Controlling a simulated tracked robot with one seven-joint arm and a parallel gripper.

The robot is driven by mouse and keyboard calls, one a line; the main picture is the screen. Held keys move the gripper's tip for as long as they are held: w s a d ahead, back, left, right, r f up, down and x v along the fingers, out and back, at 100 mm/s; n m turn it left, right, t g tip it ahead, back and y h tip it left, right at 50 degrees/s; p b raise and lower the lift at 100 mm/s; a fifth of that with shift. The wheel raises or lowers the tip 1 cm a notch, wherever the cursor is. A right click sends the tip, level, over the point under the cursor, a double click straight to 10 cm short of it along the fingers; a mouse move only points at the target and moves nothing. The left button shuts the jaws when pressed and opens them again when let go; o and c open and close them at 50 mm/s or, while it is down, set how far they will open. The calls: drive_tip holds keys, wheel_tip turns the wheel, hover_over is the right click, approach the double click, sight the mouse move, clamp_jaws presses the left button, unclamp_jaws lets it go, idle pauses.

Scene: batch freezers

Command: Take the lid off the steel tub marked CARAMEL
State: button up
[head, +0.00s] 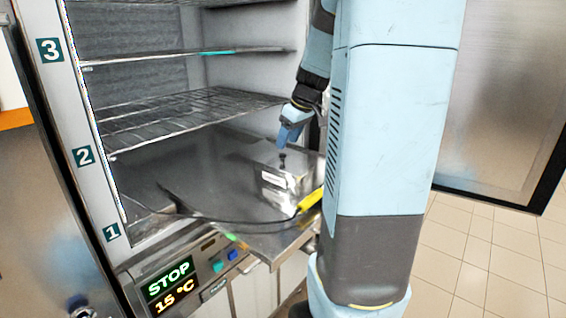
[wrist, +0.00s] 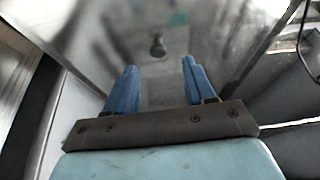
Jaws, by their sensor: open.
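A steel tub (head: 290,190) with a white label, too small to read, stands on the lowest shelf level of the open cabinet. A steel lid (head: 268,152) with a dark knob (head: 283,158) covers it. In the wrist view the knob (wrist: 157,46) shows just beyond my fingertips, roughly centred between them, on the shiny lid (wrist: 160,90). My gripper (head: 287,143) is above the knob, pointing down, with blue fingers. In the wrist view my gripper (wrist: 159,65) is open and empty, with a wide gap between the fingers. My arm hides the tub's right side.
A yellow-handled probe (head: 310,200) on a black cable lies in front of the tub, near the steel plate's (head: 215,205) front edge. A wire rack (head: 190,112) is above, at left. The cabinet's left post (head: 80,135) and the door (head: 500,110) flank the opening.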

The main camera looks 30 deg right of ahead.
sight(282, 154)
drive_tip(key=shift+x, duration=2.85)
drive_tip(key=shift+w+d+r, duration=0.1)
drive_tip(key=shift+w+d, duration=0.05)
clamp_jaws()
